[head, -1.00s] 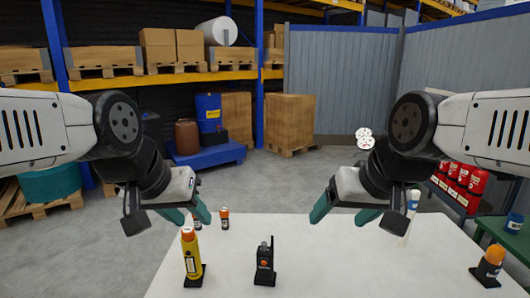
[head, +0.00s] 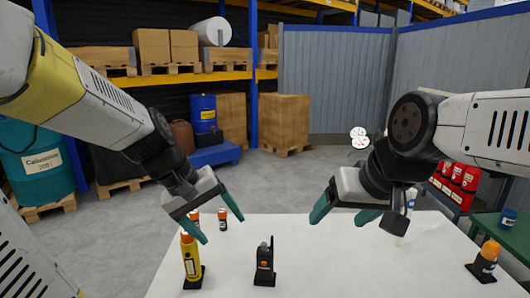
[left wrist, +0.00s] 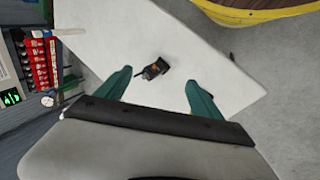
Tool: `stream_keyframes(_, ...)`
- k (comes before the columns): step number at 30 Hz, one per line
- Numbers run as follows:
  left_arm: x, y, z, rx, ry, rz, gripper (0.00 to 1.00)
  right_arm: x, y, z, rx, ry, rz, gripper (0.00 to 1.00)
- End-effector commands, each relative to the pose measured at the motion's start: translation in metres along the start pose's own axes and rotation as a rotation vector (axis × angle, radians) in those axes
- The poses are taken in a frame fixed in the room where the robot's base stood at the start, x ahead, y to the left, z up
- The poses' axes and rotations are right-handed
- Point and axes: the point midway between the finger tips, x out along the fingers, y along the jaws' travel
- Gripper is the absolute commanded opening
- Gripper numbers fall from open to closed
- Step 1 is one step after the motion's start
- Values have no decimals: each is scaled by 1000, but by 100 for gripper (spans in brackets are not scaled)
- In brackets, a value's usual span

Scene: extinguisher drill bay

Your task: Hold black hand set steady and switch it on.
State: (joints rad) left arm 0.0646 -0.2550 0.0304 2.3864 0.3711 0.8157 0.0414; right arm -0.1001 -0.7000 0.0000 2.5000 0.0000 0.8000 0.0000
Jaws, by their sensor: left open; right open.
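The black hand set (head: 264,262) stands upright on a small black base near the front middle of the white table (head: 330,255). It has a short antenna and an orange spot on its front. It also shows in the left wrist view (left wrist: 154,69), between the fingers but well beyond them. My left gripper (head: 219,223) is open and empty, above and to the left of the hand set, over the yellow torch. My right gripper (head: 341,219) is open and empty, above and to the right of the hand set. Neither touches it.
A yellow torch (head: 191,260) on a black base stands left of the hand set. An orange-topped item (head: 487,262) stands at the right edge. The table middle is clear.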

Motion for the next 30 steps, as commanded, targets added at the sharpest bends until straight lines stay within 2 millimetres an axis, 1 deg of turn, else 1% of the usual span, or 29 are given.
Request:
stream_keyframes(1,13,-1,-6,-65,-41,15,77,0,0,0,0,0,0,76)
stream_keyframes(7,59,0,-28,-325,-172,93,77,0,0,0,0,0,0,76)
stream_keyframes(14,117,-9,-55,-643,-305,182,77,0,0,0,0,0,0,76)
stream_keyframes(20,171,-25,-78,-938,-403,257,77,0,0,0,0,0,0,76)
stream_keyframes(24,211,-42,-90,-1147,-464,308,77,0,0,0,0,0,0,76)
stream_keyframes(27,236,-54,-96,-1281,-498,339,77,0,0,0,0,0,0,76)
stream_keyframes(30,256,-64,-100,-1383,-522,363,77,0,0,0,0,0,0,76)
